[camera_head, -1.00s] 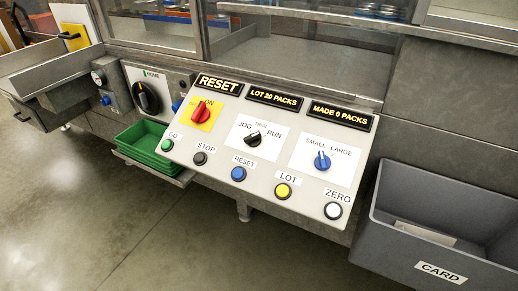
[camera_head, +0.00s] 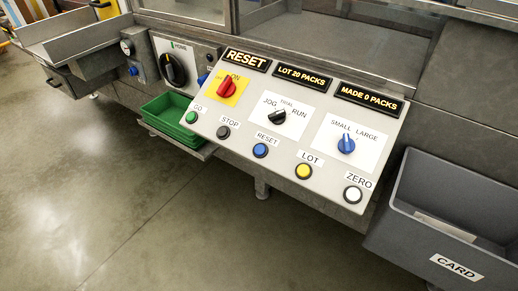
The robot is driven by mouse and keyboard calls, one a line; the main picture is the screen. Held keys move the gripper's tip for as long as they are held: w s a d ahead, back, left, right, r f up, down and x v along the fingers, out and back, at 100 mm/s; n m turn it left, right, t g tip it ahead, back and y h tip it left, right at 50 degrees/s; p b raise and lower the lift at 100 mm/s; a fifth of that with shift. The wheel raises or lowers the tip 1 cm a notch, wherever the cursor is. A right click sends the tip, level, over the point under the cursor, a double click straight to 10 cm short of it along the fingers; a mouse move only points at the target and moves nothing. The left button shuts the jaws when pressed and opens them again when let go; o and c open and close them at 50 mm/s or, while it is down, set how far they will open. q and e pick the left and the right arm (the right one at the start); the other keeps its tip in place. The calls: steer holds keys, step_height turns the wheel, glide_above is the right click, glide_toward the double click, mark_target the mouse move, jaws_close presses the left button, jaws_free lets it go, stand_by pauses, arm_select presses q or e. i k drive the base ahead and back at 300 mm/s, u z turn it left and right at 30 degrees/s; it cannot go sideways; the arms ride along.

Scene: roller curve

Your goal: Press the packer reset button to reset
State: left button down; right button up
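The packer control panel (camera_head: 233,143) is a tilted light-grey plate on the front of the machine. Its blue reset button (camera_head: 261,151) sits in the lower row under a RESET label, between the black STOP button (camera_head: 223,132) and the yellow LOT button (camera_head: 304,171). The green GO button (camera_head: 191,117) is at the left end and the white ZERO button (camera_head: 352,195) at the right end. A lit display (camera_head: 247,60) at the top left reads RESET. Neither of my grippers is in view.
Above the buttons are a red knob (camera_head: 227,88), a black JOG/RUN knob (camera_head: 277,117) and a blue SMALL/LARGE knob (camera_head: 346,144). Green trays (camera_head: 168,122) sit left of the panel. A grey CARD bin (camera_head: 408,225) stands at the right. Open floor lies in front.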

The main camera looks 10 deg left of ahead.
mark_target(260, 150)
steer(key=z, duration=1.6)
steer(key=i, duration=0.6)
steer(key=u, duration=2.55)
